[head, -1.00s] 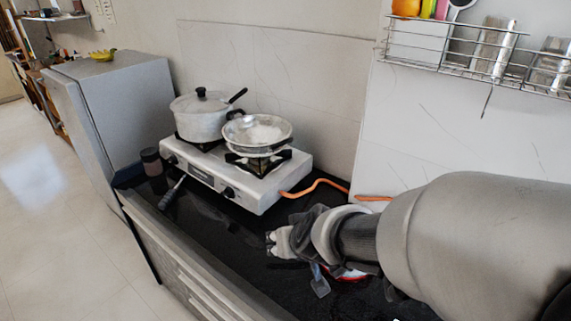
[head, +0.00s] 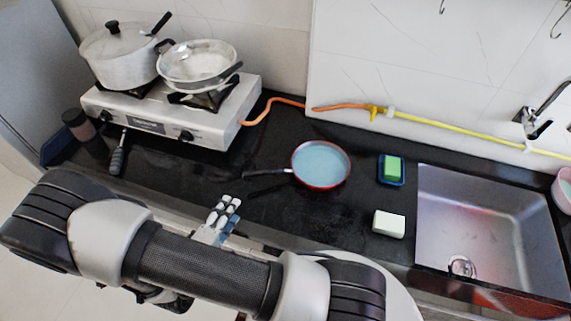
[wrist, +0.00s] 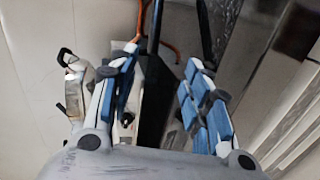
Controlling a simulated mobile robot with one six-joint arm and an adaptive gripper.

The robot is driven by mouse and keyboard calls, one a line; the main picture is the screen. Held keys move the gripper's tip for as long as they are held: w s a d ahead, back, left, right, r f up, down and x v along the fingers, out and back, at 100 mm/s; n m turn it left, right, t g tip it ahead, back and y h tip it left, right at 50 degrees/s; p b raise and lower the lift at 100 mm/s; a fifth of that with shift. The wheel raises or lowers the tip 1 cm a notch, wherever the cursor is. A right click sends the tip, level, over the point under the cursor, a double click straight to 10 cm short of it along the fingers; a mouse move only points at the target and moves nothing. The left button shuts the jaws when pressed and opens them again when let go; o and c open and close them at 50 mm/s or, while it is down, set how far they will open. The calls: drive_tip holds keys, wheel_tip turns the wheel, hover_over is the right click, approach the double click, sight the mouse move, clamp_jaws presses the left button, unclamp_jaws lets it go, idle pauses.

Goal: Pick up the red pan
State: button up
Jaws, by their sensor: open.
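The red pan (head: 320,163) lies flat on the black counter in the head view, between the stove and the sink. Its rim is red and its inside light blue. Its dark handle points left, toward the stove. My gripper (head: 228,203) is in front of the handle end and to its left, apart from the pan. In the wrist view my gripper (wrist: 162,58) has its blue-padded fingers spread with nothing between them. I cannot make out the pan in the wrist view.
A white stove (head: 165,118) holds a lidded pot (head: 118,58) and a metal pan (head: 197,63). A green sponge (head: 393,168), a white block (head: 388,224) and the sink (head: 480,215) are right of the red pan. An orange hose (head: 272,103) runs behind it. A dark-handled tool (head: 117,158) lies before the stove.

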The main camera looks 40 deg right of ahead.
drive_tip(key=shift+s+r+h, duration=0.1)
drive_tip(key=shift+s+h, duration=0.1)
drive_tip(key=shift+h, duration=0.1)
drive_tip(key=shift+d+n, duration=0.2)
drive_tip(key=shift+n, duration=0.1)
drive_tip(key=b, duration=0.3)
approach(257, 176)
drive_tip(key=x, duration=0.4)
drive_tip(key=shift+w+d, duration=0.2)
drive_tip(key=shift+w, duration=0.2)
drive_tip(key=x, duration=0.1)
drive_tip(key=b+x, duration=0.1)
drive_tip(key=x, duration=0.1)
drive_tip(key=b+x, duration=0.1)
drive_tip(key=x, duration=0.1)
drive_tip(key=shift+s+f, duration=0.2)
drive_tip(key=shift+s, duration=0.1)
drive_tip(key=shift+w+d, duration=0.15)
drive_tip(key=shift+d, duration=0.1)
clamp_jaws()
